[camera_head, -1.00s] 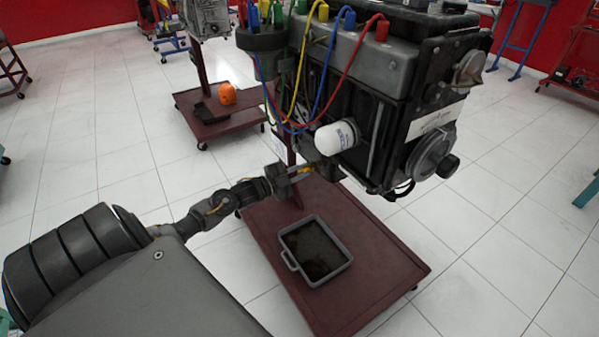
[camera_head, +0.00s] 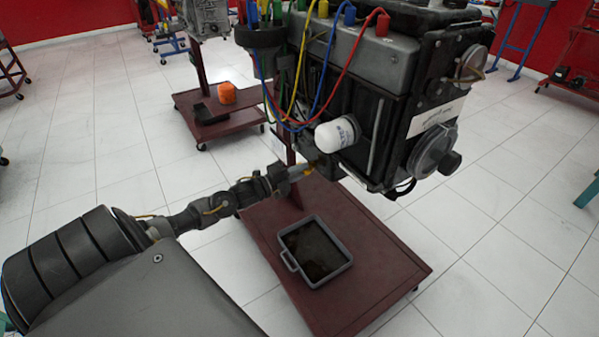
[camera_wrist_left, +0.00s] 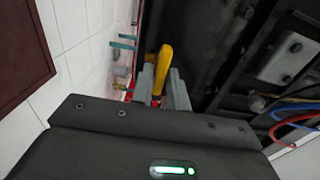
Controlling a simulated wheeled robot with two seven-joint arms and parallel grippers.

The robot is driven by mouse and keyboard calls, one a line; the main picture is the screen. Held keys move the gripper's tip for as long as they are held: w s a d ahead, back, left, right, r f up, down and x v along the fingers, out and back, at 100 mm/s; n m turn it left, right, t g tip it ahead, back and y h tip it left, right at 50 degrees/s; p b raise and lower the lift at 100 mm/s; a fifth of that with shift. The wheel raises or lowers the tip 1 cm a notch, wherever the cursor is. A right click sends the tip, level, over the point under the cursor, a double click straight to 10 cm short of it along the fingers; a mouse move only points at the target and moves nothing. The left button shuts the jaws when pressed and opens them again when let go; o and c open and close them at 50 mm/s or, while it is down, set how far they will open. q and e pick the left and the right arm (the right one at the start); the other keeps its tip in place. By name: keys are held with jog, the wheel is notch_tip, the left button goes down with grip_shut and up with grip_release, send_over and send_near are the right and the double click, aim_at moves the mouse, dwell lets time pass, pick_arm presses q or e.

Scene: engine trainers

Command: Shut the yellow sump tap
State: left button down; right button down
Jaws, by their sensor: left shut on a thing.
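The yellow sump tap (camera_wrist_left: 162,70) shows in the left wrist view as a yellow handle between the fingers of my left gripper (camera_wrist_left: 160,88). The gripper is shut on it. In the head view, the left gripper (camera_head: 303,172) reaches in from the left to the underside of the engine (camera_head: 375,105), just below the white filter. Only a small bit of yellow shows at its fingertips there, and the rest of the tap is hidden. My right gripper is in neither current view.
A grey drain pan (camera_head: 316,250) with dark liquid stands on the red stand base (camera_head: 390,262) below the engine. A white filter (camera_head: 336,134) and looping coloured cables hang close above the gripper. A second stand (camera_head: 228,126) carries an orange object (camera_head: 227,94).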

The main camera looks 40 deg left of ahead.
jog(key=shift+s, duration=0.15)
dwell(0.3)
pick_arm(q)
jog(key=c, duration=1.7)
grip_release()
jog(key=shift+c, duration=0.2)
jog(key=shift+o, duration=1.2)
pick_arm(e)
jog(key=shift+w+r, duration=0.1)
jog(key=shift+w, duration=0.35)
